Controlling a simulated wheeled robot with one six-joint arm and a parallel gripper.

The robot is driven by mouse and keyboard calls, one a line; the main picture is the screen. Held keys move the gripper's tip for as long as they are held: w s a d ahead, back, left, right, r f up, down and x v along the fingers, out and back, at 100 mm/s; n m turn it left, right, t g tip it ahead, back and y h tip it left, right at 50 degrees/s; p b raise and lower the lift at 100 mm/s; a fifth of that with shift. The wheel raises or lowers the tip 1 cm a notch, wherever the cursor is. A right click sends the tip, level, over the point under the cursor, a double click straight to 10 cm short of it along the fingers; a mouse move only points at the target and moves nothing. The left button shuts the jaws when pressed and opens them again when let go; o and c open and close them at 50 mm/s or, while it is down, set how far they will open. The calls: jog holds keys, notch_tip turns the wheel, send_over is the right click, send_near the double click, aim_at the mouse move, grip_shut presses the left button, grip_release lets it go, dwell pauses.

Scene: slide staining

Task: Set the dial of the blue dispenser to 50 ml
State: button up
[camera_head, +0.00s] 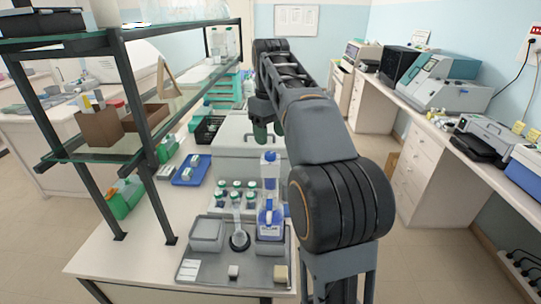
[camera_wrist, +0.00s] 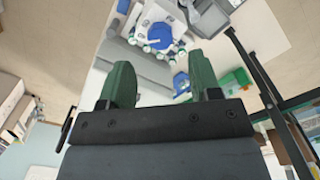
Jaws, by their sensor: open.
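A tall white bottle with a blue top (camera_head: 269,162) stands on the bench in front of the large grey box. My gripper (camera_head: 268,131) is open and empty above the grey box, behind both bottles. Its green fingers (camera_wrist: 162,85) are wide apart and touch nothing in the wrist view.
Several green-capped bottles (camera_head: 236,190) stand left of the tall bottle. The grey tray (camera_head: 215,268) holds a grey basin (camera_head: 207,234) and small blocks. The grey box (camera_head: 235,141) lies below my gripper. A glass shelf rack (camera_head: 180,100) rises at left, beside a blue tray (camera_head: 184,178).

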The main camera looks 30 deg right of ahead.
aim_at(270, 154)
jog(key=shift+f, duration=2.8)
jog(key=c, duration=0.9)
